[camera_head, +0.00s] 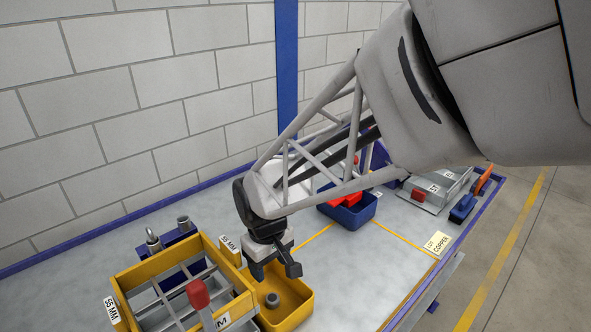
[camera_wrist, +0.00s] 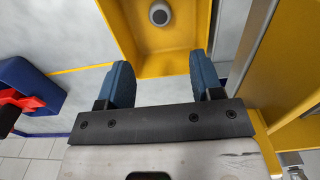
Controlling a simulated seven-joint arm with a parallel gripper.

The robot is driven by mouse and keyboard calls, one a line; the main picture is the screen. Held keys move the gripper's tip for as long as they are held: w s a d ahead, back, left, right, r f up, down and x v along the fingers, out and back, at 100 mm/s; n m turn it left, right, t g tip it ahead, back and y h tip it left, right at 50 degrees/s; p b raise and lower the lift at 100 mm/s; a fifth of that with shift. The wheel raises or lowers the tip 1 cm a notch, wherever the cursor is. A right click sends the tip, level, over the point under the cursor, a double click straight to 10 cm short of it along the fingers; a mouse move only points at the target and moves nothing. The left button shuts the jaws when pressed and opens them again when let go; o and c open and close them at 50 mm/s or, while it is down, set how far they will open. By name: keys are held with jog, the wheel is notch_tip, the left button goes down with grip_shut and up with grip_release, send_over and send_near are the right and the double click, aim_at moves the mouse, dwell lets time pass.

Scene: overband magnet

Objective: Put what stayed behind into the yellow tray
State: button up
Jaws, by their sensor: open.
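The yellow tray (camera_head: 300,311) stands at the front of the bench, and its inside also shows at the top of the wrist view (camera_wrist: 146,66). My gripper (camera_head: 275,271) points down over the tray's back part. Its two blue fingers in the wrist view (camera_wrist: 161,76) are apart with nothing between them. Part of the tray is hidden behind my gripper.
A yellow frame with grey bars (camera_head: 157,268) and a red handle (camera_head: 197,294) stands close left of the tray. Bench right of the tray is clear.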

jog(key=s+d+r+m+t, duration=0.1)
jog(key=s+d+r+m, duration=0.2)
jog(key=d, duration=0.5)
jog(key=s+d+r+m, duration=0.3)
jog(key=s+d+r, duration=0.2)
jog(key=d, duration=0.4)
jog(key=s+d+r+m+t, duration=0.1)
jog(key=s+d+r+m, duration=0.2)
jog(key=d, duration=0.6)
jog(key=shift+s+r+t, duration=0.3)
jog(key=shift+s+r, duration=0.3)
jog(key=shift+r, duration=0.05)
jog(key=shift+d, duration=0.1)
